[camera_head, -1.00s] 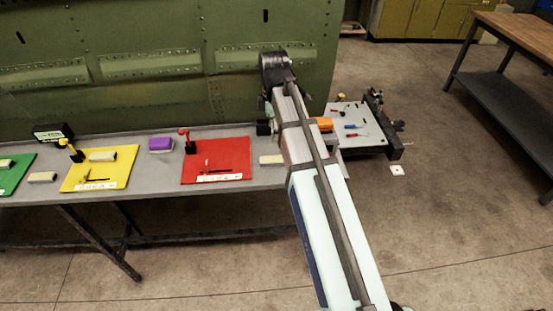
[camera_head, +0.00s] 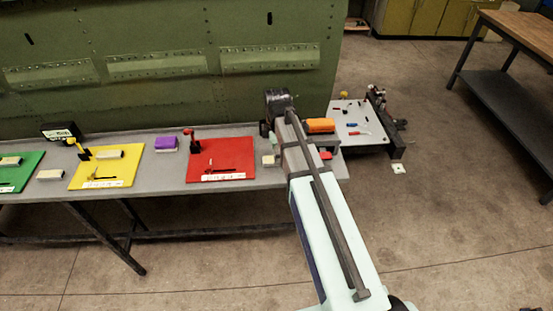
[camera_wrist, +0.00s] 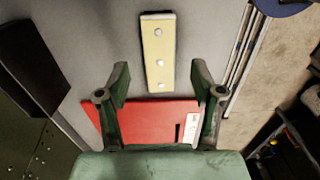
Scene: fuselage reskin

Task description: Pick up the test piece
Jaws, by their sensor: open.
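The likely test piece (camera_wrist: 158,50) is a narrow cream strip with several round pale fastener heads along it. In the wrist view it lies on the grey bench, just beyond the red mat. My gripper (camera_wrist: 160,78) is open and empty, with the strip's near end roughly centred between the fingertips. I cannot tell how high the fingers are above it; they do not appear to touch it. In the head view a cream piece (camera_head: 268,160) shows right of the red mat (camera_head: 221,160), partly hidden by my arm. My fingers are hidden there.
A green riveted panel (camera_head: 170,60) stands behind the bench. Yellow (camera_head: 107,170) and green (camera_head: 20,172) mats, other cream blocks and a purple block (camera_head: 166,144) lie to the left. An orange object (camera_head: 320,125) and a tool-covered plate (camera_head: 357,124) are right of my arm.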

